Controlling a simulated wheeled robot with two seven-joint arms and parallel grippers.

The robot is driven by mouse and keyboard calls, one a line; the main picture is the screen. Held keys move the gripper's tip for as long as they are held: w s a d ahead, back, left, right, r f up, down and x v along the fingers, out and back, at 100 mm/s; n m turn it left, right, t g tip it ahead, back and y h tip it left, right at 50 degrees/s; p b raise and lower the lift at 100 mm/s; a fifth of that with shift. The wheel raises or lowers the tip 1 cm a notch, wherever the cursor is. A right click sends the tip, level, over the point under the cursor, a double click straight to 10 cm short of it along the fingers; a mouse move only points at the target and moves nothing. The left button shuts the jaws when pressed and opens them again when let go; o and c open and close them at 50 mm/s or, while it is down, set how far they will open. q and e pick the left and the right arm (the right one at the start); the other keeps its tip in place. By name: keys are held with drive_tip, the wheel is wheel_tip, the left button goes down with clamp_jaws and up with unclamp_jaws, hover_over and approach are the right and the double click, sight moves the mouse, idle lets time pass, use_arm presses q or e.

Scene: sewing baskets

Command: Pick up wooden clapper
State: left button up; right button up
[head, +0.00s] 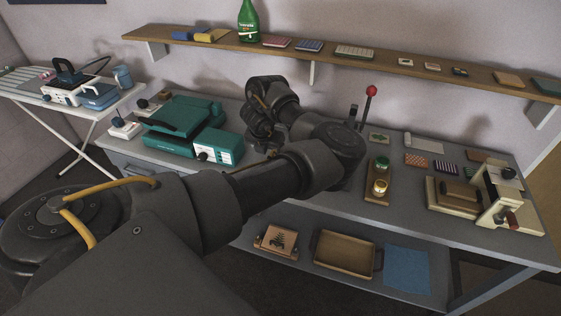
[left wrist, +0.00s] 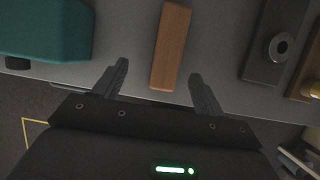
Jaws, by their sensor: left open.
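The wooden clapper (left wrist: 171,45) is a plain brown wooden bar lying on the grey table, near its front edge, in the left wrist view. It lies lengthwise between the two fingers of my left gripper (left wrist: 160,72), with a gap on each side. The fingers are spread and hold nothing. In the head view my left arm bends over the table and its wrist hangs beside the teal machine. There the arm largely hides the clapper and the fingertips. My right gripper is not in view.
A dark plate with a metal ring (left wrist: 278,48) lies right of the clapper. A wooden block with green and yellow spools (head: 377,190) and a cream press (head: 490,195) stand further right. A wall shelf (head: 390,63) runs behind.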

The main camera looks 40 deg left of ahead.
use_arm(q)
drive_tip(key=shift+w+d+r, duration=0.1)
drive_tip(key=shift+w+d, duration=0.1)
drive_tip(key=shift+d, duration=0.25)
drive_tip(key=shift+a+f, duration=0.15)
drive_tip(key=shift+f, duration=0.2)
drive_tip(key=b+x, duration=0.1)
drive_tip(key=x, duration=0.2)
drive_tip(key=shift+a+f+b, duration=0.15)
drive_tip(key=shift+f+b, duration=0.15)
drive_tip(key=shift+f, duration=0.1)
drive_tip(key=shift+w+f, duration=0.35)
drive_tip(key=shift+f, duration=0.1)
drive_tip(key=b+x, duration=0.2)
drive_tip(key=x, duration=0.1)
drive_tip(key=b+x, duration=0.1)
drive_tip(key=x, duration=0.1)
drive_tip(key=shift+w+d+f, duration=0.1)
drive_tip(key=shift+w+d, duration=0.15)
drive_tip(key=shift+d, duration=0.05)
drive_tip(key=shift+c, duration=0.3)
drive_tip(key=c, duration=1.2)
